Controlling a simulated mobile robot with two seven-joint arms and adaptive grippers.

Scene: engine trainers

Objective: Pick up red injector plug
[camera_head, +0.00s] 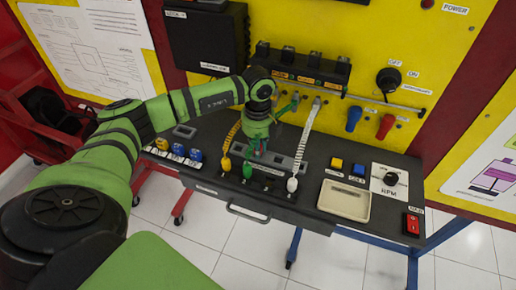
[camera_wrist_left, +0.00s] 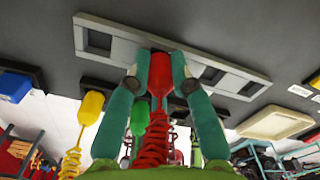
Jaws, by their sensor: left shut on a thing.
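The red injector plug (camera_wrist_left: 159,76) with its coiled red cord (camera_wrist_left: 154,148) is between the two teal fingers of my left gripper (camera_wrist_left: 160,72), which is shut on it. Its end is over the grey socket strip (camera_wrist_left: 222,76); I cannot tell whether it sits in a socket. In the head view my left gripper (camera_head: 261,150) points down at the strip on the bench, and its fingers mostly hide the red plug. My right gripper is not in view.
A yellow plug (camera_head: 226,164), a green plug (camera_head: 248,170) and a white plug (camera_head: 292,184) with cords stand close around the gripper. A beige tray (camera_head: 344,201) and yellow and blue buttons lie to the right. The yellow panel rises behind the bench.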

